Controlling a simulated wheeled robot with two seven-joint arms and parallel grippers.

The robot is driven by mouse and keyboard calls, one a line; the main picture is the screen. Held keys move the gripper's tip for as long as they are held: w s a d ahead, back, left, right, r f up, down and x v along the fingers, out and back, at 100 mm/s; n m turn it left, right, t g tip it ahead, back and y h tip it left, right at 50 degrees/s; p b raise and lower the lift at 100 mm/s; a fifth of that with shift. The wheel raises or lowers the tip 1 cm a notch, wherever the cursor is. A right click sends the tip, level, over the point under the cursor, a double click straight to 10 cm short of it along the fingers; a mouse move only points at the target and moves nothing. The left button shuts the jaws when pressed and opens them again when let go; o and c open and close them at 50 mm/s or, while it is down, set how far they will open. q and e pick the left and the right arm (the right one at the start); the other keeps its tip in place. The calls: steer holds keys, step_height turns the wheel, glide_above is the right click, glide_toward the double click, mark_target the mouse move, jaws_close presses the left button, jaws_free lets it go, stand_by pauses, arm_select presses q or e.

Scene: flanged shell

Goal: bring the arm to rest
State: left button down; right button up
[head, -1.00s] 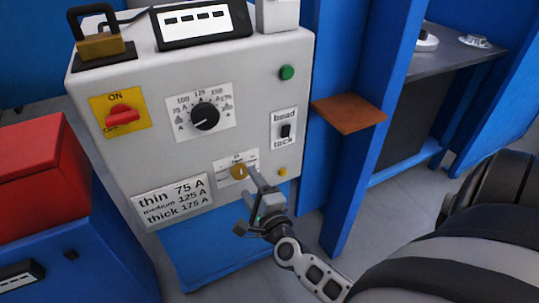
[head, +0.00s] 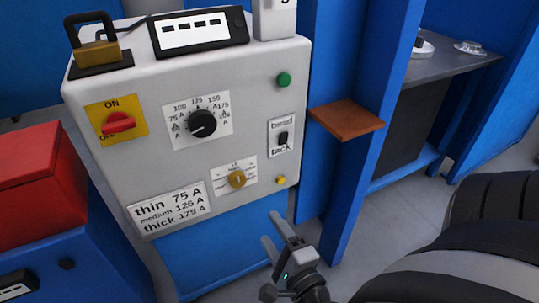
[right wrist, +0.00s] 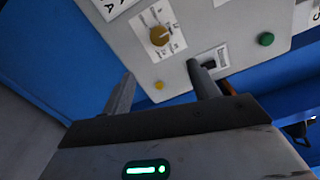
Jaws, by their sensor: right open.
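My right gripper (head: 274,243) is open and empty, low in front of the white control panel (head: 150,150), apart from it. In the right wrist view my right gripper's two fingers (right wrist: 165,95) stand wide apart with nothing between them. The brass-coloured knob (head: 237,179) on the panel's lower part is free; it also shows in the right wrist view (right wrist: 159,36). My left gripper is not in the head view.
The panel carries a red switch (head: 118,123), a black dial (head: 202,124), a bead/tack rocker (head: 283,138) and a green button (head: 284,79). A brown shelf (head: 346,116) juts out at right. A red box (head: 40,170) stands at left. Grey floor lies below right.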

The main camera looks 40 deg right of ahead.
arm_select(q)
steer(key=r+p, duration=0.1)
steer(key=p, duration=0.2)
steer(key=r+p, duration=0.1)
steer(key=p, duration=0.2)
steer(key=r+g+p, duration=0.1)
steer(key=p, duration=0.2)
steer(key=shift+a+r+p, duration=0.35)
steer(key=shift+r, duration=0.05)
arm_select(e)
steer(key=s+a+r+n+g+y, duration=0.1)
steer(key=a+n, duration=0.5)
steer(key=n, duration=0.7)
steer(key=s+a+r+n+g+y, duration=0.1)
steer(key=a+r+n+g+y, duration=0.2)
steer(key=n, duration=1)
steer(key=a+g+y, duration=0.3)
steer(key=shift+s+a, duration=0.3)
steer(key=shift+a, duration=0.1)
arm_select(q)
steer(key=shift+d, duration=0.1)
arm_select(e)
steer(key=shift+d, duration=0.1)
